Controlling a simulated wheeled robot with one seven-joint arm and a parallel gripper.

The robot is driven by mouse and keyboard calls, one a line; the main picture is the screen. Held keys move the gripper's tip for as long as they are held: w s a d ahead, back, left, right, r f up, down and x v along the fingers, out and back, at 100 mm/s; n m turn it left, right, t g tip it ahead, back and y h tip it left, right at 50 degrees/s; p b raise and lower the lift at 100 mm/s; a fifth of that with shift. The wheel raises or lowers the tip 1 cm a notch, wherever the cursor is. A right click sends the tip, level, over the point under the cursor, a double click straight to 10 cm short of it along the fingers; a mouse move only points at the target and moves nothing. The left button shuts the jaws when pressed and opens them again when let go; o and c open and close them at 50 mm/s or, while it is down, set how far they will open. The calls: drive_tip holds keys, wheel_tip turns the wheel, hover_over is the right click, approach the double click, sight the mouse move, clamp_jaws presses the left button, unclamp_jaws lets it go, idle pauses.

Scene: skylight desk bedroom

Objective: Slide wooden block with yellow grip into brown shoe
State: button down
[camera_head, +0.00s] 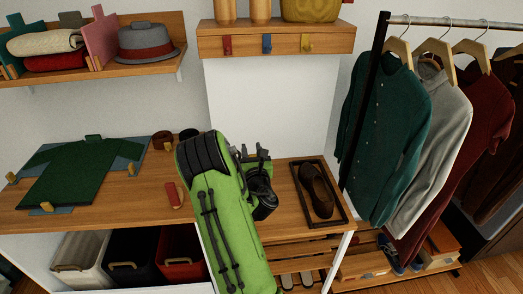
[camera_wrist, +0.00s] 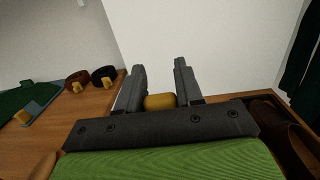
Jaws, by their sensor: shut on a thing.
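My gripper (camera_head: 257,157) is over the desk, left of the brown shoe, mostly behind my green arm in the head view. In the wrist view my gripper (camera_wrist: 160,82) is shut on a yellow grip (camera_wrist: 160,102) between its fingers. The wooden block under the grip is hidden in both views. The brown shoe (camera_head: 318,191) lies in a dark tray (camera_head: 341,206) on the desk's right end. Part of the dark brown shoe (camera_wrist: 283,121) shows at the wrist view's right edge. The held grip is apart from the shoe.
A red-and-wood piece (camera_head: 173,195) lies left of my arm. A green garment (camera_head: 72,170) lies folded out on the desk, with rolled belts (camera_head: 162,140) near the wall. Hanging clothes (camera_head: 385,130) stand close right of the tray. Bare desk (camera_head: 288,180) shows left of the tray.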

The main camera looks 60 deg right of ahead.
drive_tip(key=shift+f, duration=0.1)
wheel_tip(320, 180, down, 13)
drive_tip(key=b, duration=1.4)
drive_tip(key=shift+f, duration=0.15)
drive_tip(key=shift+w, duration=0.15)
drive_tip(key=shift+p+x, duration=1.2)
drive_tip(key=shift+p, duration=0.15)
drive_tip(key=shift+w+d, duration=0.15)
drive_tip(key=shift+d, duration=0.1)
drive_tip(key=shift+w+d+p, duration=0.25)
drive_tip(key=shift+p, duration=0.35)
drive_tip(key=shift+p+x, duration=2.6)
drive_tip(key=shift+p, duration=0.65)
drive_tip(key=shift+w+d+p, duration=0.2)
drive_tip(key=shift+d+p, duration=0.05)
drive_tip(key=shift+p, duration=0.05)
